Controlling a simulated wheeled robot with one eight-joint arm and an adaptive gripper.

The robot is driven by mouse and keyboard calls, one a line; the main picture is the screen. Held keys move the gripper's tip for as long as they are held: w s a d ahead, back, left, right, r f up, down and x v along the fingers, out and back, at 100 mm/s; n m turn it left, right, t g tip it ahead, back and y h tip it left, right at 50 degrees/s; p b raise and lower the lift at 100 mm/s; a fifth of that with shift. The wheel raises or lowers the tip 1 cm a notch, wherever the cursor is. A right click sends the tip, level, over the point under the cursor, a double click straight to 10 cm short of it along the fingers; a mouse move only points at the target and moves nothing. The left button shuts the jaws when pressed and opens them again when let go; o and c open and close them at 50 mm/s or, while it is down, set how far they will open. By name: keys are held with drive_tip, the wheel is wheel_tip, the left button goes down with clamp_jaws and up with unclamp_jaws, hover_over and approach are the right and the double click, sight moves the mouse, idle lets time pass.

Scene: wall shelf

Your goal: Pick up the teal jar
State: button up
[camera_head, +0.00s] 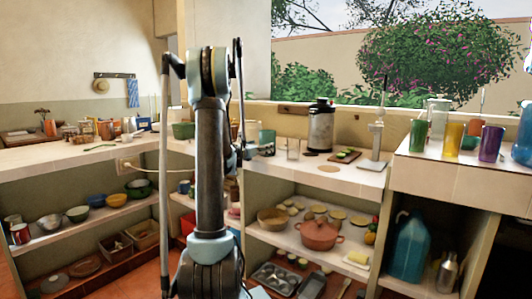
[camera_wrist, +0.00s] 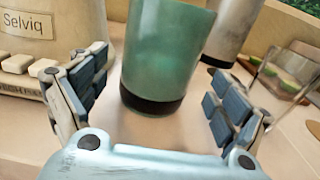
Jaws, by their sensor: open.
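The teal jar (camera_wrist: 165,50) stands upright in the middle of the wrist view, a green-teal body with a dark band at its base; its top is cut off by the frame. My gripper (camera_wrist: 155,75) is open, with one padded finger to the left of the jar and one to the right. Clear gaps show between both fingers and the jar. In the head view the teal jar (camera_head: 267,138) stands on the counter just right of my arm, which hides most of my gripper.
A cream appliance (camera_wrist: 40,30) labelled "Selviq" stands close left of the jar. A metal canister (camera_wrist: 235,25) is close behind right, and a clear glass (camera_wrist: 257,70) is further right. Shelves with a red pot (camera_head: 318,235) lie below the counter.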

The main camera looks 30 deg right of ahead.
drive_tip(key=shift+x, duration=2.75)
drive_tip(key=shift+w+a+f, duration=0.1)
drive_tip(key=c, duration=1.5)
